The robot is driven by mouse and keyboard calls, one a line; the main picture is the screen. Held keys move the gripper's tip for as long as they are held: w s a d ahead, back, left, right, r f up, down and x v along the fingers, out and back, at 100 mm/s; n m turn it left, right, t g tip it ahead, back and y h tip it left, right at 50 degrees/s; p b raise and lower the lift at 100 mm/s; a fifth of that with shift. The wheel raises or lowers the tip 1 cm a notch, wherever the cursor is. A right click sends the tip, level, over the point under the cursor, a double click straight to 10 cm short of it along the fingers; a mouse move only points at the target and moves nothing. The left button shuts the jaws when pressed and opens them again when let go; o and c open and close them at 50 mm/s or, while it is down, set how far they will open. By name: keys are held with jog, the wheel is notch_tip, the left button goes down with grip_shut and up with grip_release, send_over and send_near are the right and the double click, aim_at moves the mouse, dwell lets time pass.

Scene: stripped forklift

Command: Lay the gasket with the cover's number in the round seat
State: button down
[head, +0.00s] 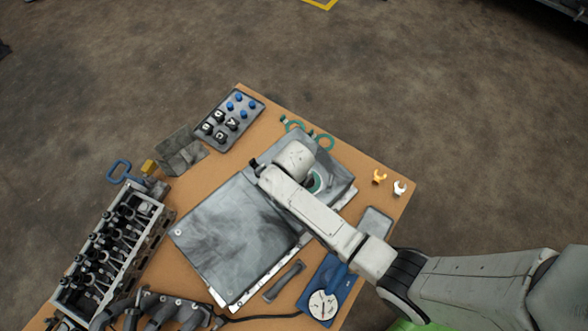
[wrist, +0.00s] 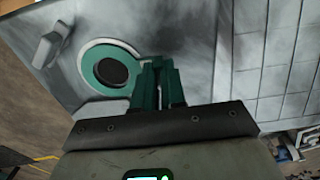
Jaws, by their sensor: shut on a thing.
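My gripper (wrist: 157,85) has dark green fingers and is shut on a green piece, which looks like the gasket's tab. A green gasket ring (wrist: 90,59) lies over the round seat (wrist: 104,41), around a dark round hole, just left of the fingertips in the wrist view. I cannot tell whether it rests flat or hovers slightly. In the head view part of the green ring (head: 316,183) shows beside my arm, on the grey metal housing (head: 340,170). My arm hides the fingers there. No number is readable.
Two more green rings (head: 326,142) (head: 293,127) lie at the table's back edge. A large grey plate (head: 235,235) lies left of my arm.

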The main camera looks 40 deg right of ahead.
dwell(0.3)
jog(key=c, duration=1.1)
grip_release()
notch_tip(320, 180, up, 11)
jog(key=p, duration=0.5)
jog(key=shift+f, duration=0.15)
